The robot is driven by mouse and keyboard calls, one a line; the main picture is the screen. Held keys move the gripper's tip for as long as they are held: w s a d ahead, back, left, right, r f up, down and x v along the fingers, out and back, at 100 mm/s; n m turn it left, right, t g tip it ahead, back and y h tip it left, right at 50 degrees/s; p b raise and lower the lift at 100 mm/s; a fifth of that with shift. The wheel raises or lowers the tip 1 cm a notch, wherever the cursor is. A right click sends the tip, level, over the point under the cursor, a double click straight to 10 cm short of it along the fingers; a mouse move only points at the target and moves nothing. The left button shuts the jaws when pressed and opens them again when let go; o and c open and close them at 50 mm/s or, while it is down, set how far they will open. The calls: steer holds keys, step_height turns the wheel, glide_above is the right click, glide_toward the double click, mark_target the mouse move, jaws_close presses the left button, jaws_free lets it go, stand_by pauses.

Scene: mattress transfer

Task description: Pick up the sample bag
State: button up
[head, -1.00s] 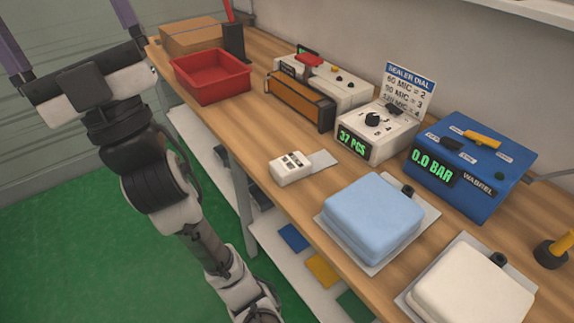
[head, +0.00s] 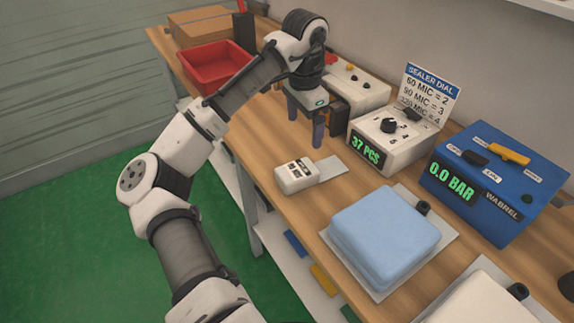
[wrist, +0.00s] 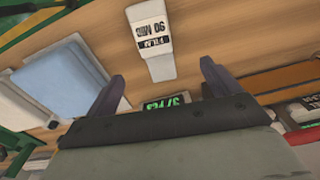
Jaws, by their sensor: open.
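The sample bag, a small white packet (head: 296,175) with a dark printed label and a flat grey flap on its right, lies on the wooden bench (head: 262,132). In the wrist view the bag (wrist: 152,32) is at the top centre, its upside-down label appearing to read "90 MIC". My gripper (head: 305,127) points down above the bench, behind the bag and apart from it. In the wrist view its two fingers (wrist: 163,78) are spread with nothing between them.
A sealer with an orange-brown front and a white dial box (head: 388,136) reading "37 PCS" stand close to my gripper. A blue pad (head: 385,232) and a blue box (head: 490,180) reading "0.0 BAR" are to the right. A red tray (head: 212,66) is at the far left.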

glide_above(302, 168)
steer(key=f, duration=0.7)
steer(key=shift+w+a+f+p, duration=0.25)
steer(key=shift+a+f+p, duration=0.1)
steer(key=shift+a+p, duration=0.05)
steer(key=shift+s+d+f+p, duration=0.15)
steer(key=shift+f+p, duration=0.3)
steer(key=shift+f, duration=1.2)
steer(key=shift+s+d+f+p, duration=0.1)
steer(key=shift+d+f+p, duration=0.25)
steer(key=shift+f, duration=1.3)
steer(key=shift+a, duration=0.1)
steer(key=c, duration=1.1)
